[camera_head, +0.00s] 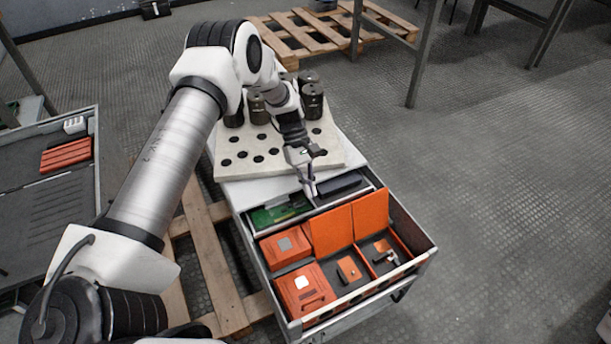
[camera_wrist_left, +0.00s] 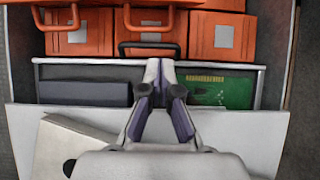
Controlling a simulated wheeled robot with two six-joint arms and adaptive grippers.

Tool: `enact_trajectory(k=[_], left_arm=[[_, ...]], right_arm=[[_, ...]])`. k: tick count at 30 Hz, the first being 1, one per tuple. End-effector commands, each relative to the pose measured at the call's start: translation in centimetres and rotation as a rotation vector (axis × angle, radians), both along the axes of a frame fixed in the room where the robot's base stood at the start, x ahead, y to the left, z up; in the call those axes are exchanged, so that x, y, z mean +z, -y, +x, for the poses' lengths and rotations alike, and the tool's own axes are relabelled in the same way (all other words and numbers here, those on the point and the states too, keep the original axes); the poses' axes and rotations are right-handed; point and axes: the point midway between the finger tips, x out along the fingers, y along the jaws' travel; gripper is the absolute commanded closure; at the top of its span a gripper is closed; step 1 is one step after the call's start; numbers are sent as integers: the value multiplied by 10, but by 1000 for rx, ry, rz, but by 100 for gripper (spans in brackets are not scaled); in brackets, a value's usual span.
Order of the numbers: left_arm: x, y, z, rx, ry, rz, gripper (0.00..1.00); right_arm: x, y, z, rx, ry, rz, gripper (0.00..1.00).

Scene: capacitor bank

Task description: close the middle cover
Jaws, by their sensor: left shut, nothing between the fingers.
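The middle cover (camera_head: 331,231) is an orange panel standing upright in the drawer, with its compartment (camera_head: 347,271) open in front of it. My left gripper (camera_head: 311,190) is shut and empty, behind the upright covers, above a narrow tray with a green circuit board. In the left wrist view the closed fingertips (camera_wrist_left: 161,68) point at the orange row, and a middle orange face (camera_wrist_left: 150,37) with a grey square lies just beyond them. I cannot tell whether they touch anything. My right gripper is not in view.
A right orange cover (camera_head: 370,214) also stands upright, beside an open compartment (camera_head: 381,250). Closed orange boxes (camera_head: 303,292) fill the left side. The narrow tray holds a green board (camera_head: 281,211) and a dark block (camera_head: 338,185). Black cylinders (camera_head: 312,99) stand on a perforated block behind.

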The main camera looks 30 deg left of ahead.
Motion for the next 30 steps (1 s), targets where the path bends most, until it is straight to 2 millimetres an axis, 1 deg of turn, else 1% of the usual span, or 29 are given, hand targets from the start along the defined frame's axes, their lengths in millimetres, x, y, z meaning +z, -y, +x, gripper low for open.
enact_trajectory(k=[1, 5, 6, 9, 13, 25, 30], left_arm=[[-13, 6, -4, -2, -3, 1, 100], [-36, 19, -12, -3, -2, 1, 100], [-29, 26, -14, -3, 1, 0, 100], [-23, 39, -23, -2, 0, 0, 100], [-19, 49, -29, -1, 0, 0, 100], [-17, 51, -29, -1, 3, 3, 100], [-13, 52, -26, -2, 24, 40, 100]], right_arm=[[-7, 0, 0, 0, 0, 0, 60], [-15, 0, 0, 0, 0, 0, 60], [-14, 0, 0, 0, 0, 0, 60], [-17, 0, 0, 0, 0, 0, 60], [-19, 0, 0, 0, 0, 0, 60], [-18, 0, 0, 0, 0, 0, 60], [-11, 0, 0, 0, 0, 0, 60]])
